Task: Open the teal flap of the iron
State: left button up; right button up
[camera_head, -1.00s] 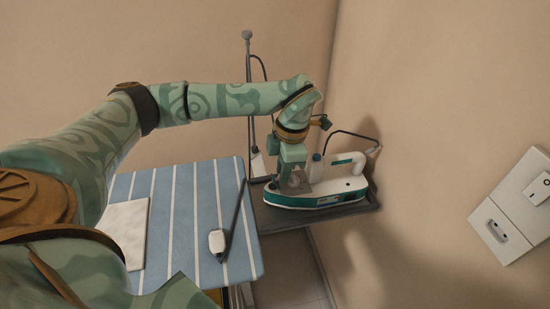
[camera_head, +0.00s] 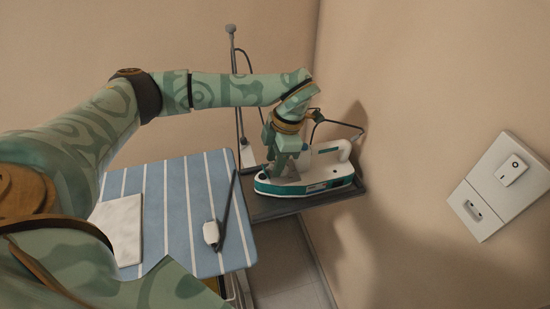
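The iron (camera_head: 318,176) is white and teal and sits on a dark tray (camera_head: 262,209) in the corner. Its handle rises at the right end, and a dark cord runs above it. My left gripper (camera_head: 284,174) reaches down onto the left part of the iron, where it appears to touch or nearly touch it. The gripper and wrist cover that part of the iron, so the teal flap cannot be made out clearly. The fingers are too small and overlapped to tell whether they are open or shut. My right gripper is not in view.
A blue striped ironing board (camera_head: 182,200) lies left of the tray, with a white cloth or pad (camera_head: 127,228) and a small white object (camera_head: 211,233) on it. A thin grey pole (camera_head: 235,90) stands behind. A wall switch and socket panel (camera_head: 500,187) is at right.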

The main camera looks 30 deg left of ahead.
pick_arm(q)
jog(key=p+v, duration=0.3)
jog(key=v, duration=1.3)
jog(key=shift+r, duration=0.15)
